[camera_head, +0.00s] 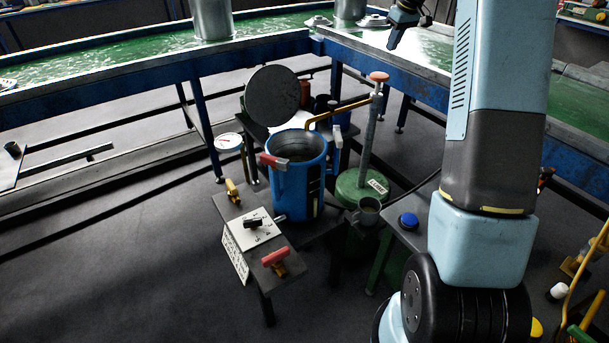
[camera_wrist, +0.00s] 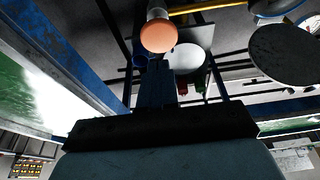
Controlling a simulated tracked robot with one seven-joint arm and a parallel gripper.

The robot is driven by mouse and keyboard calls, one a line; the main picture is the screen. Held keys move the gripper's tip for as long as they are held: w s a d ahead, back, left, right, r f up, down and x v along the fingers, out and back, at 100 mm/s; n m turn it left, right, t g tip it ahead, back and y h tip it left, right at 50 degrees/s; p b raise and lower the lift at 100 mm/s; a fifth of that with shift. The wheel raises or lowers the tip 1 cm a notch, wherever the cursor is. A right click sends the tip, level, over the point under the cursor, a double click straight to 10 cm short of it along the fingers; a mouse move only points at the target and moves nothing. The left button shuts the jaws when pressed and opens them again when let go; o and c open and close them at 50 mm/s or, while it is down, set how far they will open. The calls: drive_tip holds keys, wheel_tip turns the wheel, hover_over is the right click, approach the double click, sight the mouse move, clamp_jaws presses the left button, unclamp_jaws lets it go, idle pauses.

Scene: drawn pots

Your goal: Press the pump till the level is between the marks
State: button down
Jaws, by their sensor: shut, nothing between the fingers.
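The pump has an orange knob (camera_head: 378,76) on an upright grey rod, above a green drum (camera_head: 360,188). A yellow spout (camera_head: 335,112) runs from it to the open blue pot (camera_head: 299,175). A dark sight strip (camera_head: 316,192) shows on the pot's side; its marks and level are too small to read. My gripper (camera_head: 393,42) is shut and empty, above and slightly right of the knob in the head view, apart from it. In the wrist view the knob (camera_wrist: 158,37) is just past the shut fingertips (camera_wrist: 155,66); contact cannot be told.
A round grey lid (camera_head: 272,95) stands raised behind the pot. A low bench (camera_head: 240,205) carries a yellow valve, a black knob and a red handle (camera_head: 275,257). A dial gauge (camera_head: 228,142) is to the left. A blue button (camera_head: 408,220) is at right. Green-topped benches close off the back.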

idle(0.3)
wheel_tip(320, 180, up, 5)
drive_tip(key=shift+d+f, duration=0.1)
drive_tip(key=shift+f, duration=0.05)
drive_tip(key=shift+f, duration=0.1)
